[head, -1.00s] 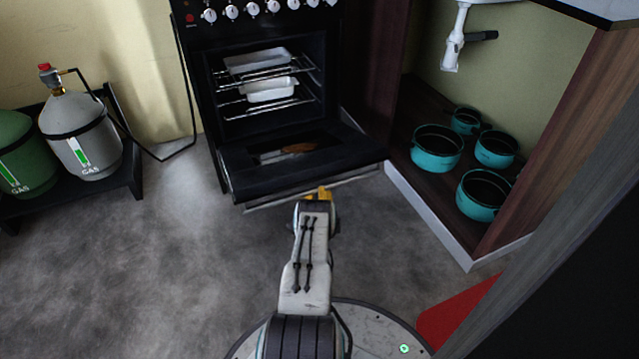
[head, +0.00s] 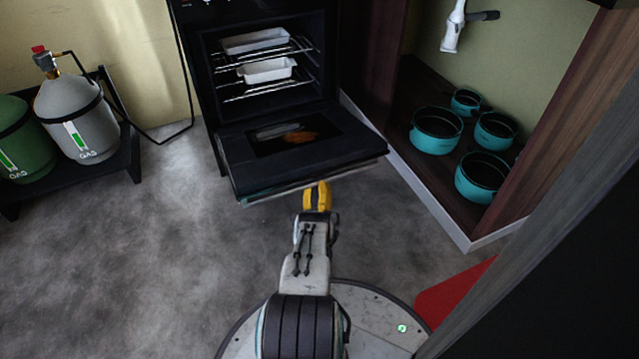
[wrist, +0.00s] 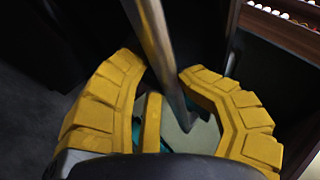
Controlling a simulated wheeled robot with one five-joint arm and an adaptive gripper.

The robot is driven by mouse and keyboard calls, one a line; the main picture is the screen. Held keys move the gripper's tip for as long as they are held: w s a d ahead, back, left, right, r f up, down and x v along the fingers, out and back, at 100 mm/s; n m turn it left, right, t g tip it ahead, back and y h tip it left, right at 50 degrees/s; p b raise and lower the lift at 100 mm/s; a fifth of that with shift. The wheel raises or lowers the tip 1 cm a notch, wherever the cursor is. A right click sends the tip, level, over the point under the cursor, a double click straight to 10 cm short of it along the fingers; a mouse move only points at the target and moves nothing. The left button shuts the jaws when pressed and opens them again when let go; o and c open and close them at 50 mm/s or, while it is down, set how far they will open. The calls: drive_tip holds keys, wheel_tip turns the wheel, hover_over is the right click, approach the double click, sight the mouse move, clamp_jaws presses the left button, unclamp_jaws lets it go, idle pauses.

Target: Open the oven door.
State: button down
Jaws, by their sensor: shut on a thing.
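The black oven (head: 203,75) stands ahead with its inside showing two racks, each with a white tray. Its door (head: 235,165) is folded far down, close to flat, and its inner face with a glass pane points up. The metal handle bar (wrist: 150,35) runs along the door's front edge. My yellow gripper (head: 317,195) is at this edge. In the wrist view its fingers (wrist: 165,112) are around the handle bar, shut on it. The fingertips' contact with the bar is partly hidden in the head view.
Two gas bottles, one grey (head: 75,115) and one green (head: 22,140), stand on a black rack at the left. Several teal pots (head: 437,130) sit in the open cabinet at the right. A red thing (head: 452,295) lies near my base. The grey floor (head: 150,250) at left is clear.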

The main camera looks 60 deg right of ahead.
drive_tip(key=shift+w+d, duration=0.15)
drive_tip(key=shift+w, duration=0.35)
drive_tip(key=c, duration=1.3)
unclamp_jaws()
drive_tip(key=o, duration=0.3)
drive_tip(key=shift+w, duration=0.15)
drive_tip(key=shift+o, duration=0.8)
drive_tip(key=shift+f, duration=0.1)
drive_tip(key=shift+s, duration=0.2)
